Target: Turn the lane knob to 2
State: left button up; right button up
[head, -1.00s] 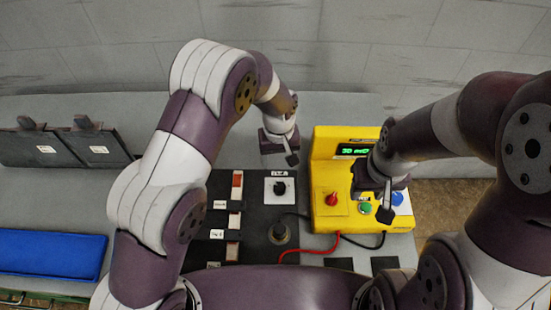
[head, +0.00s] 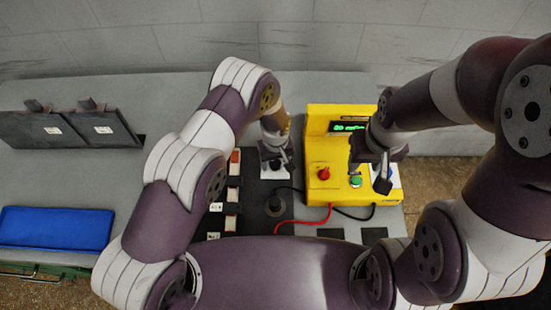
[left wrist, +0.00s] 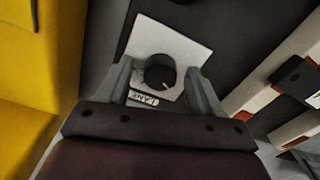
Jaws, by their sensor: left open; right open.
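The lane knob (left wrist: 160,73) is a round black knob with a light pointer mark, on a white square plate (left wrist: 168,40) labelled LANE. In the left wrist view it lies between the two fingers of my open left gripper (left wrist: 163,85); I cannot tell whether the fingers touch it. In the head view my left gripper (head: 277,160) is over the white plate (head: 278,175) and largely hides the knob. My right gripper (head: 368,175) is open, in front of the yellow box, near its green button (head: 356,181).
The yellow box (head: 318,140) has a green display (head: 347,126), a red knob (head: 324,173) and red and black cables. A column of red and white switches (head: 233,185) stands left of the plate. A blue tray (head: 55,229) and dark panels (head: 70,129) are at the left.

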pick_arm(q)
jog(key=shift+w, duration=0.1)
jog(key=shift+a+f, duration=0.1)
jog(key=shift+c, duration=1.2)
jog(key=c, duration=0.8)
